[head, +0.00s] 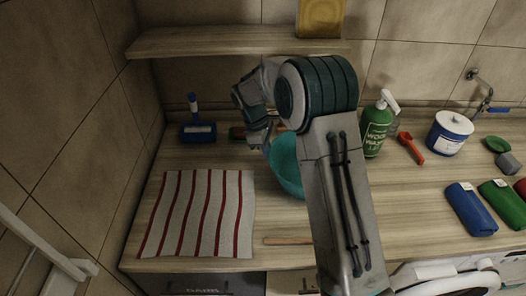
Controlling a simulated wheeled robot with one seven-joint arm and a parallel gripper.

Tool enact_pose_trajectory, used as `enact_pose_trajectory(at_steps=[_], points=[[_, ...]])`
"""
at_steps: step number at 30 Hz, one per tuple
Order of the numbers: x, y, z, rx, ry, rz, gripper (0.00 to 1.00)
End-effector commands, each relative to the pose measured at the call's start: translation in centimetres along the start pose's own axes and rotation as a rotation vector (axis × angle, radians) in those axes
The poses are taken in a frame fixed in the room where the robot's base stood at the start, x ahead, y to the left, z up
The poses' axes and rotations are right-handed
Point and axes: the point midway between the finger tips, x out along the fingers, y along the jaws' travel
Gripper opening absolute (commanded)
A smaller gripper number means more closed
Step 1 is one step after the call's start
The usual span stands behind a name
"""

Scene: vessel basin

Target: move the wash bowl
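The wash bowl is a teal bowl (286,170) on the wooden counter (210,157), right of the striped cloth. My arm crosses in front of it and hides its right side. My gripper (262,136) is at the bowl's far left edge, pointing down. Its fingertips are small and partly hidden, so I cannot tell whether they are open, shut or touching the rim.
A red-and-white striped cloth (200,215) lies left, with a wooden stick (287,241) near the front edge. A blue brush and holder (198,130) stand at the back left. A shelf (220,41) overhangs.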

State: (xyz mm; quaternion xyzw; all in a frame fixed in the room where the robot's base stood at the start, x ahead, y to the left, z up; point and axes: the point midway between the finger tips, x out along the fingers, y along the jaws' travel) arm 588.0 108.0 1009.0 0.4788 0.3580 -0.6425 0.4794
Motion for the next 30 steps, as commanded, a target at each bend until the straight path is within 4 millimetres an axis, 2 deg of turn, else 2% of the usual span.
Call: enact_pose_trajectory(at_steps=[1, 6, 21, 25, 30], points=[[0.7, 0.4, 1.8, 0.013, -0.005, -0.003, 0.0], [2.2, 0.6, 7.0, 0.021, -0.007, -0.005, 0.0], [6.0, 0.2, 20.7, 0.009, -0.007, -0.003, 0.0], [6.7, 0.2, 23.1, 0.008, -0.007, -0.003, 0.0], [7.1, 0.2, 24.2, 0.005, -0.006, -0.002, 0.0]])
